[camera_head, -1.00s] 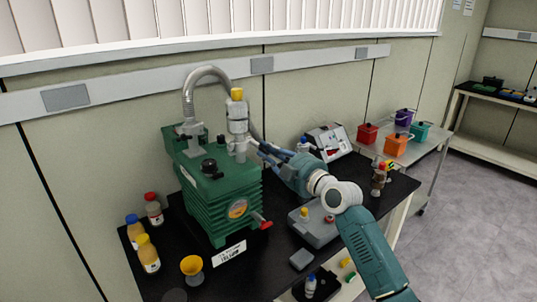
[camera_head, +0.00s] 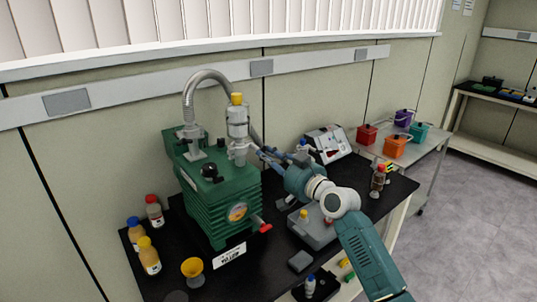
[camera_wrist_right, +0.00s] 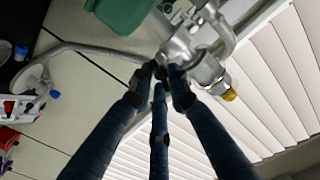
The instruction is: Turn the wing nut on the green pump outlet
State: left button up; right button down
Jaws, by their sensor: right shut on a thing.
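The green pump (camera_head: 225,205) stands on the black bench. Its outlet carries a clear cylinder with a yellow cap (camera_head: 237,99), joined by a metal clamp (camera_head: 238,153). In the right wrist view the metal clamp (camera_wrist_right: 205,50) and the yellow cap (camera_wrist_right: 230,95) show beyond the fingers. My right gripper (camera_head: 262,152) reaches in from the right at the clamp. In the wrist view its dark blue fingers (camera_wrist_right: 163,76) meet at the near side of the clamp, shut on the wing nut, which they mostly hide. My left gripper is not in view.
A curved metal hose (camera_head: 205,76) rises from the pump behind the outlet. Bottles (camera_head: 148,255) and a yellow funnel (camera_head: 192,268) stand at the front left. A grey box (camera_head: 315,228) lies below my right arm. A cart with coloured boxes (camera_head: 395,146) stands at the right.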

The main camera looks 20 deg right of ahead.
jog(key=n+p, duration=1.1)
jog(key=n, duration=1.4)
dwell(2.0)
jog(key=shift+f, duration=0.15)
dwell(0.4)
